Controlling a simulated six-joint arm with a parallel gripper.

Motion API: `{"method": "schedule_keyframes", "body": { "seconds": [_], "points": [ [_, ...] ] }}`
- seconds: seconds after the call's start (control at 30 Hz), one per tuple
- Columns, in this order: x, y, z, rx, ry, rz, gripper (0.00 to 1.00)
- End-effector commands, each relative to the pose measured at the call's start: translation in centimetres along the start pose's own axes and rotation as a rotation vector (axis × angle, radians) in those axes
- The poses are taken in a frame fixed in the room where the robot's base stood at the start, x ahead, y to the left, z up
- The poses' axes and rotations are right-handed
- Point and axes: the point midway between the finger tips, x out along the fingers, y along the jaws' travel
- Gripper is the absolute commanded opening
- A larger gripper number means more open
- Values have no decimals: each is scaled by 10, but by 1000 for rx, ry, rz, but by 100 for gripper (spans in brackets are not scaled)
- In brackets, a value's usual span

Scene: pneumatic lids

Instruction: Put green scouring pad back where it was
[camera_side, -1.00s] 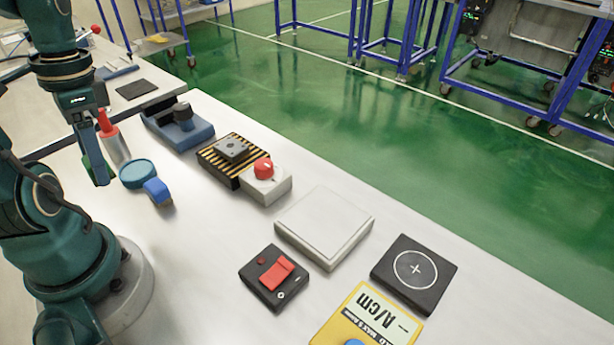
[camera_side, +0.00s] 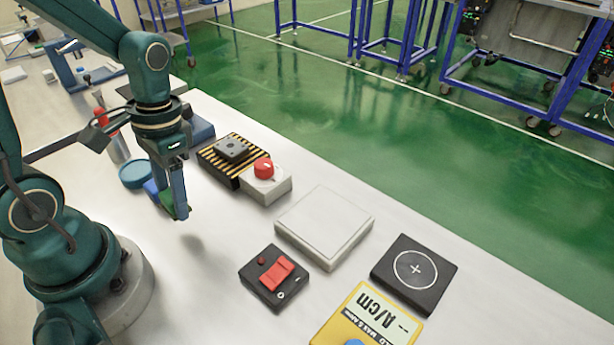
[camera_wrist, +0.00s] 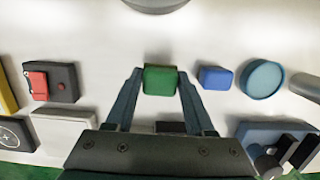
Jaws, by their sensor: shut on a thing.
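The green scouring pad (camera_wrist: 160,81) is a small green block between my two fingertips in the wrist view. My gripper (camera_wrist: 160,84) is shut on it. In the side view my gripper (camera_side: 178,211) points down, with the green pad (camera_side: 182,208) partly hidden by the fingers. The pad is held above the white table, with a soft shadow on the bare surface to its right. A blue block (camera_wrist: 215,77) lies to the right of the pad in the wrist view, apart from it.
A round teal lid (camera_side: 135,173) and a red-topped bottle (camera_side: 118,148) stand left of my gripper. A striped plate (camera_side: 221,164), a red-knob box (camera_side: 265,186), a white plate (camera_side: 324,225) and a black box with a red switch (camera_side: 273,278) stand to the right. Bare table lies between.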

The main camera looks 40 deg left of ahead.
Motion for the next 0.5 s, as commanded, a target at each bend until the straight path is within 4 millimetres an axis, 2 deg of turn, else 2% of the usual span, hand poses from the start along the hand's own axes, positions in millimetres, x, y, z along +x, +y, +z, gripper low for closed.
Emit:
{"method": "schedule_keyframes", "body": {
  "seconds": [0.13,0.33,0.5],
  "points": [
    [6,4,-3,-1,-3,1,2],
    [30,4,-6,0,-7,1,2],
    [41,4,-8,-2,-2,0,2]
  ]
}}
